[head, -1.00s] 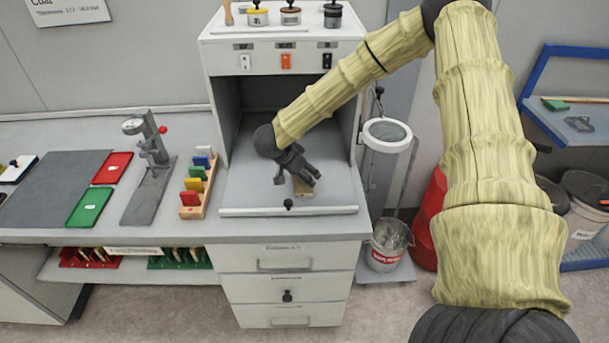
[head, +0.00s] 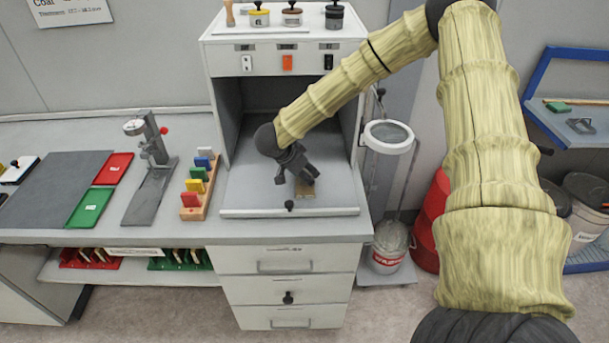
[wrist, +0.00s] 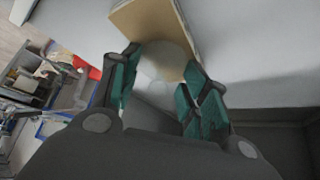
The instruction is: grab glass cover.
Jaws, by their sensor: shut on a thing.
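My gripper (head: 303,180) is inside the open booth, low over its grey floor. In the wrist view my gripper (wrist: 160,85) has its two teal-padded fingers closed on a pale, see-through round piece, which looks like the glass cover (wrist: 164,62). A tan block (wrist: 160,22) lies right beyond the fingertips, behind the upper edge of the glass. The glass cover cannot be made out in the head view. Whether it touches the block is unclear.
The booth walls (head: 234,115) close in on both sides, and a front ledge with a black knob (head: 290,206) runs along the floor's edge. A ring magnifier (head: 388,136) stands at the right. A rack of coloured plates (head: 197,184) is outside at the left.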

